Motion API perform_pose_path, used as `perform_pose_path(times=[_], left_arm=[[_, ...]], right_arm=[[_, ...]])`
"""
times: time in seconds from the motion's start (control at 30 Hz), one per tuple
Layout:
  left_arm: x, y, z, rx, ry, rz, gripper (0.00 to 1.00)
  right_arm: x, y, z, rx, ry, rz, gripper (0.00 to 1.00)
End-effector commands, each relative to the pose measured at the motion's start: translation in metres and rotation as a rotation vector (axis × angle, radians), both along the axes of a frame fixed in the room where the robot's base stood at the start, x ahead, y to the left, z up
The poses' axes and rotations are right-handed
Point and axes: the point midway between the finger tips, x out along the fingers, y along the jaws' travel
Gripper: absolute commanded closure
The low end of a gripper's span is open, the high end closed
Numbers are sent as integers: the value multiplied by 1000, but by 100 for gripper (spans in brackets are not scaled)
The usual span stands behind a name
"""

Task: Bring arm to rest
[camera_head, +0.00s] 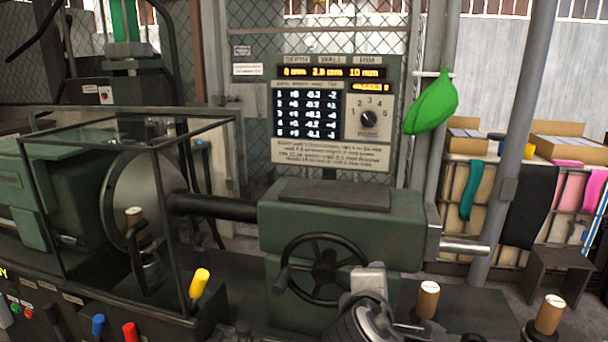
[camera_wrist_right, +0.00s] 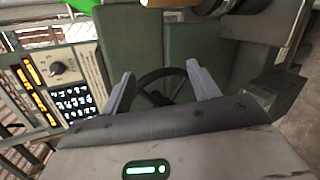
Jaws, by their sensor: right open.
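My right arm rises from the bottom edge of the head view, and its grey gripper (camera_head: 368,280) is in front of the lower right side of the black handwheel (camera_head: 323,268). In the right wrist view the two fingers of this gripper (camera_wrist_right: 164,82) are apart with nothing between them. The handwheel (camera_wrist_right: 160,92) shows beyond and between the fingertips; I cannot tell whether they touch it. The wheel is on the front of the green machine housing (camera_head: 340,225). My left arm and gripper are not in view.
A dark bar runs left from the housing to a round plate (camera_head: 140,195) inside a framed guard. A lit panel (camera_head: 333,115) stands behind. A yellow-handled lever (camera_head: 199,283) and wooden-topped handles (camera_head: 428,300) stand in front. A green item (camera_head: 432,103) hangs by a post.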

Motion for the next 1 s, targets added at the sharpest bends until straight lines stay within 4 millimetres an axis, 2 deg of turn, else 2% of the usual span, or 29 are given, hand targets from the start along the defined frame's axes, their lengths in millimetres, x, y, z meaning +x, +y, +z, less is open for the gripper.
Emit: perform_pose_path(times=[0.03, 0.1, 0.2, 0.3, 0.5, 0.7, 0.73, 0.8, 1.0], left_arm=[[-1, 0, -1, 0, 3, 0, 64], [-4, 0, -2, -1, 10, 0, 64], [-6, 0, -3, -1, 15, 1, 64], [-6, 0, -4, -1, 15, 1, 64], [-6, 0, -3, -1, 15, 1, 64], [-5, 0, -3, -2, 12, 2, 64], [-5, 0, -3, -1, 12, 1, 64], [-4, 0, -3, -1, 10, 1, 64], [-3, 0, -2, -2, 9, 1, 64]], right_arm=[[-22, -7, -32, 133, 64, -34, 40], [-56, -18, -71, 338, 143, -112, 40], [-109, -34, -115, 604, 241, -260, 40], [-157, -47, -142, 803, 309, -409, 40], [-231, -65, -165, 1048, 385, -664, 40], [-290, -79, -169, 1198, 420, -885, 40], [-296, -80, -170, 1216, 421, -909, 40], [-279, -72, -179, 1247, 386, -845, 40], [-254, -55, -200, 1348, 294, -701, 40]])
